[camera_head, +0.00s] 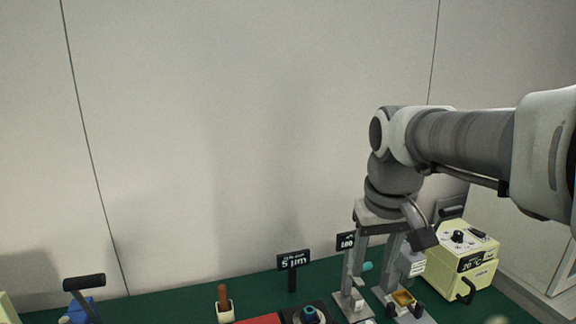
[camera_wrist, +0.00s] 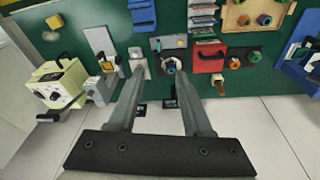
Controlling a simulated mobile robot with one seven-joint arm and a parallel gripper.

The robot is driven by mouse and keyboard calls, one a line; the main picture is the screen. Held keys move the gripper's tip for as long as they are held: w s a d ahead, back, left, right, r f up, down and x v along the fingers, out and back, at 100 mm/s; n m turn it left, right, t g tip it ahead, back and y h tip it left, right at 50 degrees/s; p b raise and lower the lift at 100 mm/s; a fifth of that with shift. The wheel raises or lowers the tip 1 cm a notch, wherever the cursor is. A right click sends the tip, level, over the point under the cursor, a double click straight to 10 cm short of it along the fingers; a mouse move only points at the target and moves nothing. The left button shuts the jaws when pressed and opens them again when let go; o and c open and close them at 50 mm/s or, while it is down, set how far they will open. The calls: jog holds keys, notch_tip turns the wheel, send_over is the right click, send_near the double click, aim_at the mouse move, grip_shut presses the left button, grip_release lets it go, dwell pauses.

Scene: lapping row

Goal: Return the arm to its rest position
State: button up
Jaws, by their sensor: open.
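My gripper (camera_head: 370,280) hangs fingers-down at the right of the head view, over the green bench. In the wrist view its two fingers (camera_wrist: 158,74) are spread apart, with nothing held between them. A dark fixture with a blue-ringed part (camera_wrist: 170,66) shows between and beyond the fingertips. The same blue-topped part (camera_head: 311,313) shows at the bottom of the head view, left of the gripper. My arm reaches in from the right edge and bends down at the wrist. I cannot tell the exact height of the fingertips above the bench.
A cream box with a dial (camera_head: 462,262) stands right of the gripper. A 5 µm sign (camera_head: 293,261) stands to its left. A red block (camera_wrist: 208,57), a wooden tray (camera_wrist: 236,17) and blue bins (camera_wrist: 297,72) are in the wrist view. The wall area above the bench's left side is clear.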

jog(key=s+f+m+t, duration=0.1)
jog(key=s+f+t, duration=0.2)
jog(key=s, duration=1)
jog(key=shift+d+f+p, duration=0.15)
jog(key=shift+p, duration=0.2)
dwell(0.6)
